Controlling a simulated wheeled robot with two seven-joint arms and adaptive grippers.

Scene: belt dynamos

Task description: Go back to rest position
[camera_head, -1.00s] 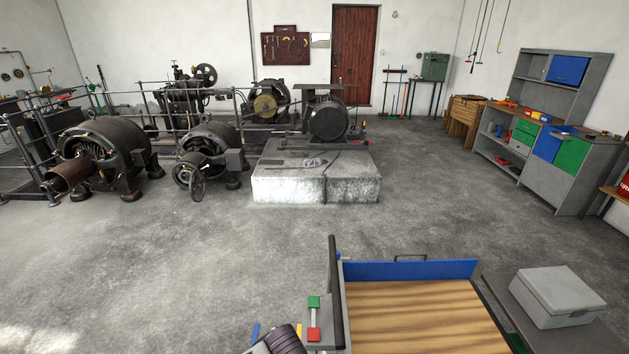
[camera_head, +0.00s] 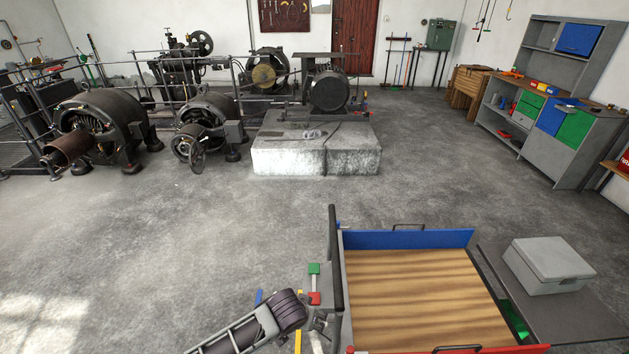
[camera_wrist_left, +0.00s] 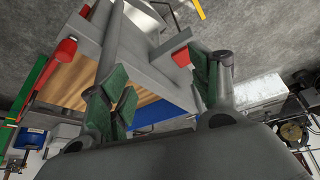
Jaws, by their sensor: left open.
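My left arm (camera_head: 262,325) comes in at the bottom of the head view, left of the wooden-topped bench or cart. My right gripper is in neither view.
The cart has a wooden surface (camera_head: 415,300) and a blue back panel (camera_head: 408,239). A grey box (camera_head: 547,264) stands to its right. Dynamos (camera_head: 100,130) and a concrete block (camera_head: 290,157) stand further back. The floor between is clear.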

